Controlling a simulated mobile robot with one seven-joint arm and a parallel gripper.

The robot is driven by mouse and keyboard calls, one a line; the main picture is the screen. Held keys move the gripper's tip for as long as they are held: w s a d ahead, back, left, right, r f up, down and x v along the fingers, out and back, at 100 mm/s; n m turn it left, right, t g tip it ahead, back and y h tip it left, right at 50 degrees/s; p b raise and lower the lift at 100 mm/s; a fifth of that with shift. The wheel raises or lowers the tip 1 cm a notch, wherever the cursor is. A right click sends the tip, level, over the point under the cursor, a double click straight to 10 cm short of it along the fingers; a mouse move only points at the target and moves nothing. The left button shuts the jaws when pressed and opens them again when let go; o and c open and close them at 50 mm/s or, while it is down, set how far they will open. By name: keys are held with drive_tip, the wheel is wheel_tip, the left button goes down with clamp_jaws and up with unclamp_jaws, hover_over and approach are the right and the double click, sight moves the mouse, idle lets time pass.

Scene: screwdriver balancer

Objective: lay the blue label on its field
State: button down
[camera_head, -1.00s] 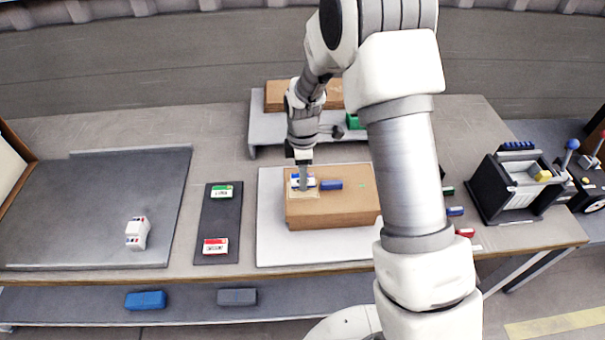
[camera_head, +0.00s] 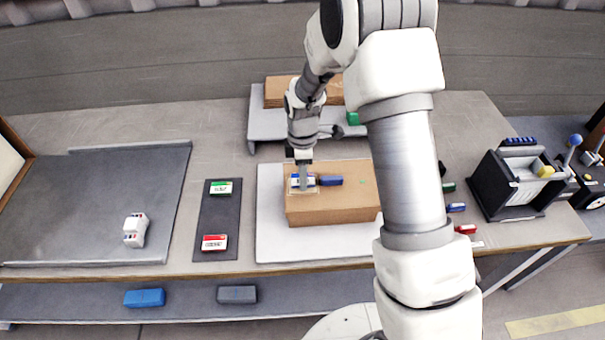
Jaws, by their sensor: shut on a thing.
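The blue label (camera_head: 296,181), white with a blue band, is at the left part of the top of a cardboard box (camera_head: 350,207). My gripper (camera_head: 304,187) points down over it, is shut on it and hides its middle. The pale yellowish field (camera_head: 303,192) shows around and below the label on the box top. The label is over the field; I cannot tell whether it touches the surface. A small dark blue block-like thing (camera_head: 331,181) lies on the box just right of my gripper.
The box stands on a white mat (camera_head: 268,235). Left of it, a dark strip (camera_head: 215,222) holds a green label (camera_head: 221,188) and a red label (camera_head: 214,243). A raised shelf (camera_head: 268,123) stands behind. My arm covers the table right of the box. A black bin (camera_head: 512,186) is farther right.

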drive_tip(key=shift+f+b, duration=0.3)
drive_tip(key=shift+f, duration=0.05)
idle(0.4)
drive_tip(key=shift+c, duration=1.1)
unclamp_jaws()
drive_tip(key=shift+r, duration=0.1)
wheel_tip(320, 180, up, 17)
drive_tip(key=shift+r+p, duration=0.15)
drive_tip(key=shift+p, duration=0.25)
